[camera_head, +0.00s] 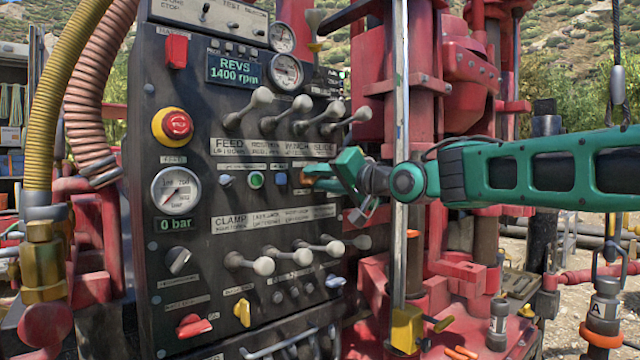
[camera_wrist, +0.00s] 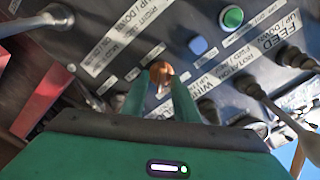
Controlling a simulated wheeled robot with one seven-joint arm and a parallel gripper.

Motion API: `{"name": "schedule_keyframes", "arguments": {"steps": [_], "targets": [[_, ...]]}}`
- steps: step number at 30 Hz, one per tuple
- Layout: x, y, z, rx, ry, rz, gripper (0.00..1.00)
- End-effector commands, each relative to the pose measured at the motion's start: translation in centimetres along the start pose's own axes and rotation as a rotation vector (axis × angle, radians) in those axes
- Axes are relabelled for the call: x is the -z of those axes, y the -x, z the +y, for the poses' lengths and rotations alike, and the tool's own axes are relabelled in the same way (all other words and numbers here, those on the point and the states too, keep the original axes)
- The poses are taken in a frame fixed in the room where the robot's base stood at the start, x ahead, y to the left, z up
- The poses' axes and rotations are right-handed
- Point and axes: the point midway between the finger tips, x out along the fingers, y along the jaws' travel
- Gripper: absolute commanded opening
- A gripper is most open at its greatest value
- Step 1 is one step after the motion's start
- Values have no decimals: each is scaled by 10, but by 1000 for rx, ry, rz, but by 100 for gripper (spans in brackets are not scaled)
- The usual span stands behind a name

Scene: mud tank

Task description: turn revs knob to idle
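The control panel (camera_head: 250,215) carries a green REVS display (camera_head: 234,70) reading 1400 rpm. My green gripper (camera_head: 314,177) is at the panel's right side, in the middle row of controls. In the wrist view its two fingertips (camera_wrist: 161,86) are on either side of a small orange-brown knob (camera_wrist: 161,70). This knob also shows at the fingertips in the head view (camera_head: 304,178). Its label is not readable, so I cannot tell for sure that it is the revs knob. The fingers are apart by about the knob's width; whether they press on it is not clear.
A green button (camera_head: 256,180) and a blue button (camera_head: 281,178) sit left of the gripper. Grey levers stand out above (camera_head: 346,122) and below (camera_head: 333,247) it. A red emergency stop (camera_head: 176,124) is at the left. A vertical pole (camera_head: 401,180) stands close by the wrist.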

Motion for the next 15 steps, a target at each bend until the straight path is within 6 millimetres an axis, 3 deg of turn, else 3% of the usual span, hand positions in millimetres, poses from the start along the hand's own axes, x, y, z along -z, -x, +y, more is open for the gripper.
{"name": "schedule_keyframes", "arguments": {"steps": [5,8,15], "targets": [[0,0,0,0,0,0,25],[0,0,0,-1,0,0,1],[0,0,1,-2,2,-1,0]]}}
